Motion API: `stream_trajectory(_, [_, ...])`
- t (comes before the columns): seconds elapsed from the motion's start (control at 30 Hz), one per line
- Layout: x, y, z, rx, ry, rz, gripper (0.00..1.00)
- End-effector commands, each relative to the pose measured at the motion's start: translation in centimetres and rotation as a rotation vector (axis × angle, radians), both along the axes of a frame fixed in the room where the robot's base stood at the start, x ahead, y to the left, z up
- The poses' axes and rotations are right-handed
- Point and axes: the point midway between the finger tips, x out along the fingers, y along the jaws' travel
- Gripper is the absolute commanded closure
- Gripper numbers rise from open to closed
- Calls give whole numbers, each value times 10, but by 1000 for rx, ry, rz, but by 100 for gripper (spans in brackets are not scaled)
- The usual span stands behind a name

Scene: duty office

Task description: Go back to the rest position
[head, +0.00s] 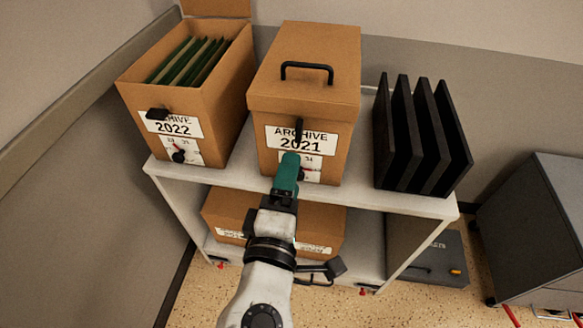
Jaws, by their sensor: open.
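My gripper (299,133) is in front of the closed brown box labelled "ARCHIVE 2021" (262,122). My arm comes up from the bottom edge and is stretched out toward the shelf.
An open box labelled "ARCHIVE 2022" (215,112) with green folders stands at left on the white shelf (405,200). A black upright file rack (402,135) stands at right. A brown box (222,222) sits below. A grey cabinet (535,225) stands at right.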

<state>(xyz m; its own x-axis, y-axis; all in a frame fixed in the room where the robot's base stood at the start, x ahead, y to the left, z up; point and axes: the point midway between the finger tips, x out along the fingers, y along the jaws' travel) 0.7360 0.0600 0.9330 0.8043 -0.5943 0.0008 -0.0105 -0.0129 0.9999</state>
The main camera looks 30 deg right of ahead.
Motion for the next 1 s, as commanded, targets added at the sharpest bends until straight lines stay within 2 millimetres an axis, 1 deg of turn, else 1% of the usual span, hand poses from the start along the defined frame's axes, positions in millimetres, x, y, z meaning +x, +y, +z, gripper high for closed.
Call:
stream_trajectory(0.53, [0, 0, 0, 0, 0, 0, 30])
stream_trajectory(0.57, [-1, -2, -1, 7, 5, -4, 30])
stream_trajectory(0.67, [-3, -23, -13, 85, 49, -37, 30])
stream_trajectory(0.77, [-11, -60, -40, 239, 129, -106, 30])
stream_trajectory(0.8, [-17, -76, -53, 317, 167, -141, 30])
stream_trajectory(0.87, [-30, -99, -75, 441, 226, -199, 30])
stream_trajectory(0.9, [-40, -112, -89, 523, 264, -239, 30])
stream_trajectory(0.97, [-58, -128, -109, 646, 316, -300, 30])
stream_trajectory(1.0, [-71, -136, -121, 727, 350, -341, 30])
